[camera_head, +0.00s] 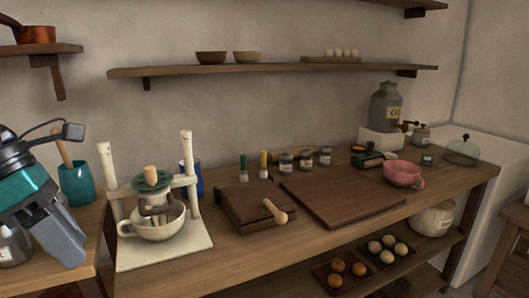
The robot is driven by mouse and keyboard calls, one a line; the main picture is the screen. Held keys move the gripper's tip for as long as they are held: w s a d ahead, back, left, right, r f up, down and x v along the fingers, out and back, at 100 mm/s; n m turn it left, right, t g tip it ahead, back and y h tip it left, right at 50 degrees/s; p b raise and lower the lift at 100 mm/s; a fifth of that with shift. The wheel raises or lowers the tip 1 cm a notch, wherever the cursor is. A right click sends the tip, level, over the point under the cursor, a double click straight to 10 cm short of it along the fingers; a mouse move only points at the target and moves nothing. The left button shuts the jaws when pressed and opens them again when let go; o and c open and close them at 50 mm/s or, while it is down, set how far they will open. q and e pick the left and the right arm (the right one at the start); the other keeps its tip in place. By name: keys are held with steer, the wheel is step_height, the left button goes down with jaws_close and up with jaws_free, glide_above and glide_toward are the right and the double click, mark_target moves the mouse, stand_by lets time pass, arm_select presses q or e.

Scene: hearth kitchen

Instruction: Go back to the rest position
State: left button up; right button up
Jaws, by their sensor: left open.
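My left gripper (62,246) is at the far left, pointing down, over the left part of the counter. It is open and I see nothing held in it. Its teal and black arm comes in from the left edge. A teal crock (76,187) with a wooden utensil stands just to its right. My right gripper is not in view.
A white press stand (187,165) holds a cream cup (155,226) right of my gripper. A dark wooden board (340,197), pink cup (403,174) and spice jars (306,158) stand on the counter. A wall shelf (200,71) runs above. Trays of round items sit below.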

arm_select(q)
steer(key=w+a+f+n+t+h+p, duration=0.1)
steer(key=w+f+n+t+h, duration=0.1)
steer(key=f+n+t, duration=0.9)
steer(key=w+f+n+t+h+p, duration=0.1)
steer(key=w+f+n+t, duration=0.15)
steer(key=f+n, duration=0.95)
steer(key=s+d+f+n+g+y, duration=0.1)
steer(key=s+d+f+n+y, duration=0.2)
steer(key=n, duration=0.7)
steer(key=s+d+f+n+g+y, duration=0.2)
steer(key=s+d+f+n, duration=0.6)
steer(key=f+n, duration=0.2)
steer(key=shift+d+f+y, duration=0.15)
steer(key=shift+d+y, duration=0.25)
steer(key=shift+w, duration=0.1)
